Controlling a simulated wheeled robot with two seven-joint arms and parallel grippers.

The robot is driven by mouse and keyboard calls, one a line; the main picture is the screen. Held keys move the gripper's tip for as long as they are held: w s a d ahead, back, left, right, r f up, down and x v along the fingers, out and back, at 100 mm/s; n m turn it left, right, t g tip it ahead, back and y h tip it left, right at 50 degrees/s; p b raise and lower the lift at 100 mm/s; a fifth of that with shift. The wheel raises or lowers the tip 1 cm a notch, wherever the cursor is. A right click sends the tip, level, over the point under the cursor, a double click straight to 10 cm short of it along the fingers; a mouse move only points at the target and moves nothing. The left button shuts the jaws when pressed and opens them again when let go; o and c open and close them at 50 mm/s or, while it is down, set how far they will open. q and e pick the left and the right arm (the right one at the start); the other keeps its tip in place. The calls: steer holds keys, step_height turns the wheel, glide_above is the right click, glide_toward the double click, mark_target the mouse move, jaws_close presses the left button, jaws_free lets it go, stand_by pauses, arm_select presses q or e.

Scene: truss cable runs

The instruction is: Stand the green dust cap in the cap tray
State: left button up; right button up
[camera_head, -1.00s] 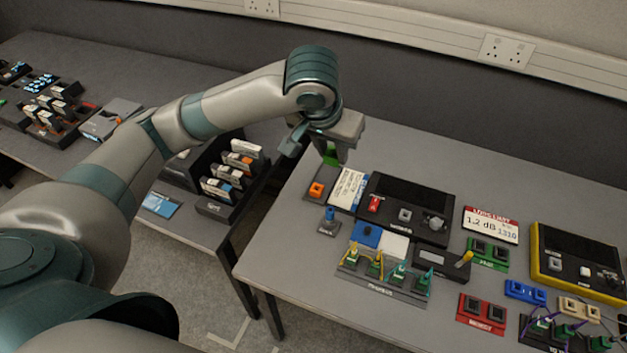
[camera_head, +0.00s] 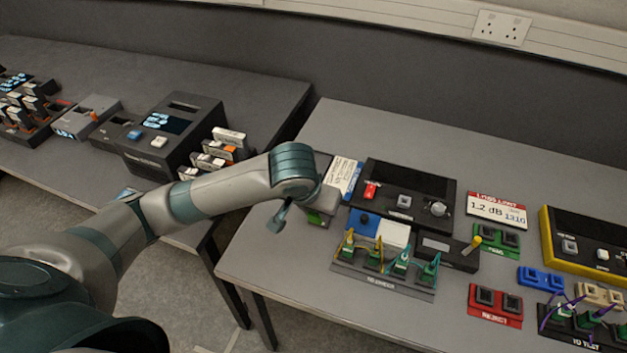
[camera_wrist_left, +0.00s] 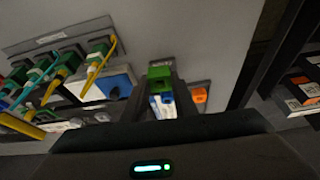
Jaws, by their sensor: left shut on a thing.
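My left gripper (camera_head: 318,212) is shut on the green dust cap, low over the near left part of the right-hand table. A little of the green dust cap (camera_head: 314,218) shows under the jaws in the head view. In the left wrist view the green dust cap (camera_wrist_left: 160,72) sits between the fingertips. An orange cap (camera_wrist_left: 199,95) on a dark tray (camera_wrist_left: 205,86) shows beside the fingers; my wrist hides this tray in the head view. Blue and white shapes show below the cap in the wrist view. I cannot tell whether the green cap touches anything. My right gripper is not in view.
A connector holder (camera_head: 382,281) with several cabled plugs stands right of the gripper, with a blue block (camera_head: 364,223) and white block (camera_head: 393,235) behind it. A dark tester (camera_head: 405,190) lies beyond. The table's left edge is close, with a gap to the other table.

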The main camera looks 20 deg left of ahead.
arm_select(q)
steer(key=shift+s+f+b, duration=0.15)
steer(key=shift+f+b, duration=0.05)
steer(key=shift+f, duration=0.5)
steer(key=shift+s+f+b, duration=0.15)
steer(key=shift+f+b, duration=0.05)
steer(key=shift+f, duration=0.45)
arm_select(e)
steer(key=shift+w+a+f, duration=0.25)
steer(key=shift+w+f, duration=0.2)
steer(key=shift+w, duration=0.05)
arm_select(q)
steer(key=shift+r, duration=0.1)
